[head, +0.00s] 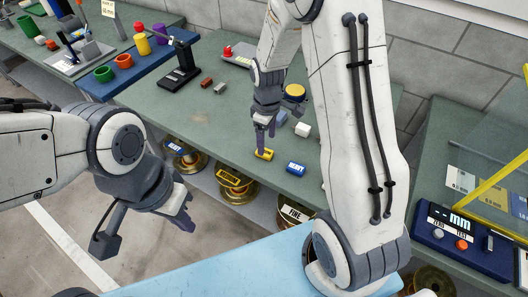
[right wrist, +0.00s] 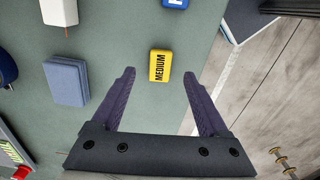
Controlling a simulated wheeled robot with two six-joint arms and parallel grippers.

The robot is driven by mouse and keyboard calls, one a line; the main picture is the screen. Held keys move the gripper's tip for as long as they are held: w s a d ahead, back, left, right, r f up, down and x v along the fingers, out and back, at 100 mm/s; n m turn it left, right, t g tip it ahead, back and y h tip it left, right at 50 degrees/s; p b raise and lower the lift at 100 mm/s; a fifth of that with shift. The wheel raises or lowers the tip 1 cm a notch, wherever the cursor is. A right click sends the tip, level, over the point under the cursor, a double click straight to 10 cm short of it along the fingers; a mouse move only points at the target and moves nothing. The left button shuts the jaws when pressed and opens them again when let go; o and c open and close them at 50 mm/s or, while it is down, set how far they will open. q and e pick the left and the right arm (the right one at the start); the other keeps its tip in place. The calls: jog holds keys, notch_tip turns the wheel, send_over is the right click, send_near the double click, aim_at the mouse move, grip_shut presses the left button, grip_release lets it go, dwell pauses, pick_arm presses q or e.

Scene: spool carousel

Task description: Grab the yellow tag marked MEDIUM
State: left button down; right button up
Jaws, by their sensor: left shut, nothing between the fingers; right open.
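The yellow tag marked MEDIUM (right wrist: 160,66) lies on the green table, its label readable in the right wrist view. In the head view the yellow tag (head: 264,155) is just below my right gripper (head: 266,128). In the right wrist view my right gripper (right wrist: 158,88) is open, with the tag centred between and just beyond its fingertips. Nothing is between the fingers. My left gripper (head: 186,215) is shut and empty, over the floor in front of the table, away from the tag.
A blue tag (head: 296,168) lies right of the yellow one. A white block (head: 302,129) and a yellow-topped item (head: 294,92) stand behind. Labelled spools, one marked FINE (head: 294,211), sit below the table edge. A blue mm gauge box (head: 462,240) is at right.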

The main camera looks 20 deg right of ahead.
aim_at(266, 152)
notch_tip(266, 152, down, 5)
jog(key=shift+w+a+r+p, duration=0.1)
jog(key=shift+p, duration=0.5)
grip_shut()
jog(key=shift+r, duration=0.1)
